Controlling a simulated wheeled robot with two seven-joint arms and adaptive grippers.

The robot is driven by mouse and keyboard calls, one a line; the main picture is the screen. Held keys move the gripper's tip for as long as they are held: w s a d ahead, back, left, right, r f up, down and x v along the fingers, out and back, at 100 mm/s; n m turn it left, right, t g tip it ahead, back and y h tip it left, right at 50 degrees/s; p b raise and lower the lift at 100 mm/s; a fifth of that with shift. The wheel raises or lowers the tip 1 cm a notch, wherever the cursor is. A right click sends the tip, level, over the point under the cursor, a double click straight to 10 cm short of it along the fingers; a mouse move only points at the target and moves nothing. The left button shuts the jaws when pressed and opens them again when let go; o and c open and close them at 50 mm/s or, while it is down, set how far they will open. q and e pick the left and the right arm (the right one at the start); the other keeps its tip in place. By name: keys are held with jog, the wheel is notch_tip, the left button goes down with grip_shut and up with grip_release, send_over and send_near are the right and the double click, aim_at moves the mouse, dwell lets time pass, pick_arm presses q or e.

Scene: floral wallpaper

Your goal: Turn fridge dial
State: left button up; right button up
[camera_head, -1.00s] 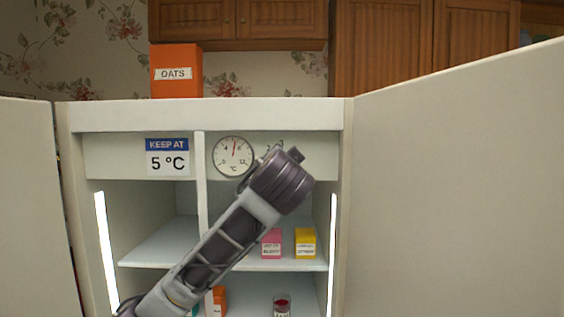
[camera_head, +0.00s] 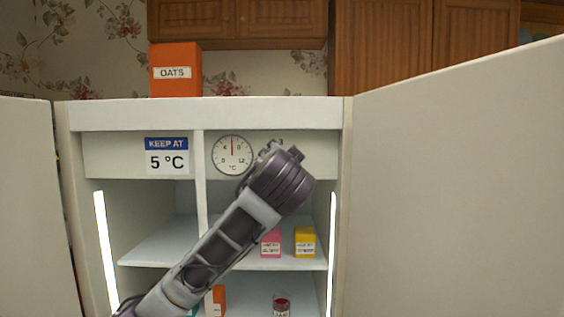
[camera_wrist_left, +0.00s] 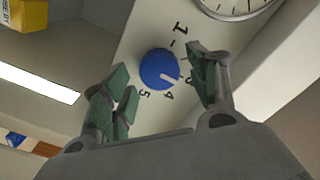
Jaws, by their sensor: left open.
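The blue dial (camera_wrist_left: 158,68) is on the fridge's pale inner panel, with a white pointer mark directed at about the 4 or just beside it. Printed numbers ring it. My left gripper (camera_wrist_left: 160,88) is open, with green-padded fingers on either side of the dial; I cannot tell whether they touch it. In the head view my left wrist hides the dial. The round gauge (camera_head: 232,155) has its red needle about upright, between 4 and 8. A sign (camera_head: 167,156) reads "KEEP AT 5 °C". My right gripper is not in view.
The fridge doors stand open, the right door (camera_head: 450,190) and the left door (camera_head: 25,200). A pink box (camera_head: 271,243) and a yellow box (camera_head: 305,242) stand on the shelf below. An orange oats box (camera_head: 175,70) is on top.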

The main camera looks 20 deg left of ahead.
pick_arm(q)
jog(key=v, duration=1.1)
jog(key=shift+s, duration=0.2)
